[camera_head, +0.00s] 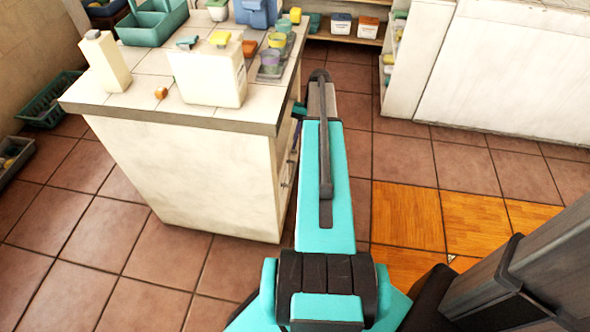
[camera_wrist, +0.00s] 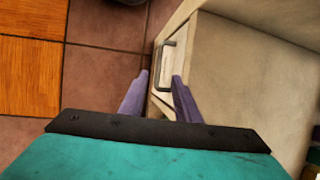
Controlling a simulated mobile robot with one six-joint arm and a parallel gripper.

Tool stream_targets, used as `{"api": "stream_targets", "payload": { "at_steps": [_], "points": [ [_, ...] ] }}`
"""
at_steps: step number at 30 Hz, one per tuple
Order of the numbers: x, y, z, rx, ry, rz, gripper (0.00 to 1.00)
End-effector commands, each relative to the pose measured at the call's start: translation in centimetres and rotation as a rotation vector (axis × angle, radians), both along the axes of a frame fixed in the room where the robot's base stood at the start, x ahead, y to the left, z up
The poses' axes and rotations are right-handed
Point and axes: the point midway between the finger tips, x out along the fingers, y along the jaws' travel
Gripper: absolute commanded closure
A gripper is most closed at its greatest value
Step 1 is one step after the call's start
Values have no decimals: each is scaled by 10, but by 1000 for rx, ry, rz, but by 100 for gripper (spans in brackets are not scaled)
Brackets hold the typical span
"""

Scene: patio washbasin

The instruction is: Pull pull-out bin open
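The pull-out bin's narrow pale front (camera_wrist: 183,38) shows in the wrist view, on the side of a cream cabinet (camera_wrist: 245,65). A dark bar handle (camera_wrist: 160,67) stands out from it. My gripper (camera_wrist: 160,76) is open, with its two purple fingers apart and the handle in line between their tips. I cannot tell whether either finger touches the handle. In the head view my arm reaches along the right side of the counter (camera_head: 190,118), and the fingers and bin front are mostly hidden there.
The counter top holds a large cream jug (camera_head: 207,78), a cream bottle (camera_head: 104,62) and a teal caddy (camera_head: 152,22). A white cabinet (camera_head: 510,72) stands at the back right. The tiled floor (camera_head: 465,165) right of my arm is clear, partly with wooden squares (camera_head: 408,215).

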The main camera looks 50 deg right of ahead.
Motion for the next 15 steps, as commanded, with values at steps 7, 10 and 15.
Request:
{"api": "stream_targets", "payload": {
  "at_steps": [7,10,15],
  "points": [
    [-3,15,-32,2,2,0,70],
    [-4,21,-45,2,1,-1,70],
    [-5,31,-67,2,2,0,70]
  ]
}}
